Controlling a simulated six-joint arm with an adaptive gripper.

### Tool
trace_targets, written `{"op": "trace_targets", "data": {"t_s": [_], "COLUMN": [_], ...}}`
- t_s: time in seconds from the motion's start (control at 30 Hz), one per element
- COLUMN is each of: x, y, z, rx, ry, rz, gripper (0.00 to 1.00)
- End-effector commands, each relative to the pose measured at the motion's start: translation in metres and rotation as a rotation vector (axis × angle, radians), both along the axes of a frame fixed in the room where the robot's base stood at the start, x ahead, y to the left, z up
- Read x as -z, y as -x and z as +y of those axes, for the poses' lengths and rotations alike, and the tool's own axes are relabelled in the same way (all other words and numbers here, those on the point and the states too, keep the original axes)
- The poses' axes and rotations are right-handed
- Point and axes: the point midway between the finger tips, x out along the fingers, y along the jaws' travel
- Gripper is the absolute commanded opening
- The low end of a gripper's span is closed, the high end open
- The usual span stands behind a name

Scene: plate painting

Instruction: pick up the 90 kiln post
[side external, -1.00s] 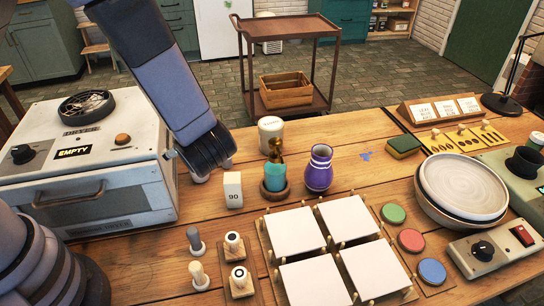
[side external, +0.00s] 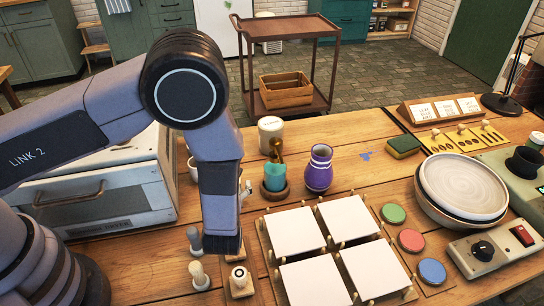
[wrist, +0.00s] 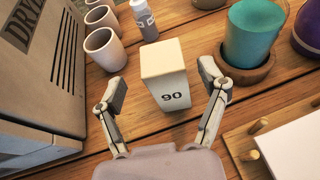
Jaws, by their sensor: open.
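The 90 kiln post (wrist: 164,75) is a cream-white block with a dark "90" on its front. In the wrist view it stands upright on the wooden table, between and a little beyond my fingertips. My gripper (wrist: 167,88) is open, with one finger on each side of the post and a visible gap to each. In the side external view the post is hidden behind my arm, and the fingers cannot be made out there.
The dryer (wrist: 35,70) stands close on the left, with white cups (wrist: 104,47) behind. A teal cup (wrist: 255,35) on a wooden coaster and a purple vase (side external: 319,170) are to the right. White tiles (side external: 293,232) on pegged boards lie front right. Small stamps (side external: 199,272) stand near my arm.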

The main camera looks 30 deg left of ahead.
Motion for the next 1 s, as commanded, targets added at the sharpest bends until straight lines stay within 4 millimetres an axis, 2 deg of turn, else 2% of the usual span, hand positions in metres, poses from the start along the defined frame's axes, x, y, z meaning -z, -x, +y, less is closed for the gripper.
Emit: {"op": "trace_targets", "data": {"t_s": [0.4,0.67,1.0], "x": [0.015,0.016,0.016], "y": [-0.042,-0.044,-0.044], "z": [0.025,0.026,0.026], "rx": [-0.002,-0.001,-0.001], "ry": [0.0,0.0,0.0], "rz": [0.001,0.001,0.001], "gripper": [0.74,0.74,0.3]}}
